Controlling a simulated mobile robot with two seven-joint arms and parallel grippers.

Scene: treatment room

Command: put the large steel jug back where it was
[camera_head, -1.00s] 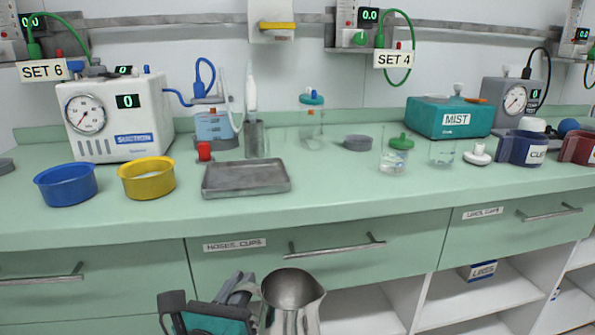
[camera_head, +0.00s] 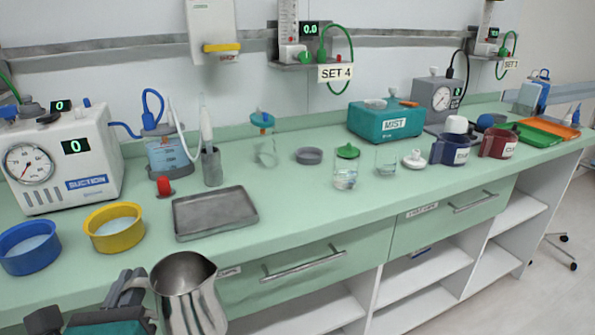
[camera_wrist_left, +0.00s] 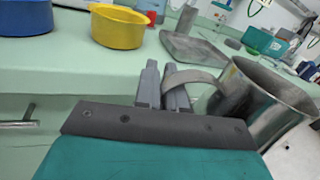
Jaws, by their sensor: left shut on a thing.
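The large steel jug (camera_head: 190,292) is at the bottom of the head view, in front of the counter's front edge. My left gripper (camera_head: 132,284) is shut on its handle, and the jug hangs upright from it. In the left wrist view the jug (camera_wrist_left: 262,105) stands to the right of the fingers (camera_wrist_left: 165,92), with its handle between them. Its base is hidden below the head view's bottom edge. My right gripper is not in view.
The counter (camera_head: 300,210) carries a steel tray (camera_head: 215,212), a yellow bowl (camera_head: 114,228), a blue bowl (camera_head: 29,247), a suction unit (camera_head: 65,160) and a teal MIST box (camera_head: 385,121). Clear counter lies right of the tray. Drawers and open shelves (camera_head: 425,280) are below.

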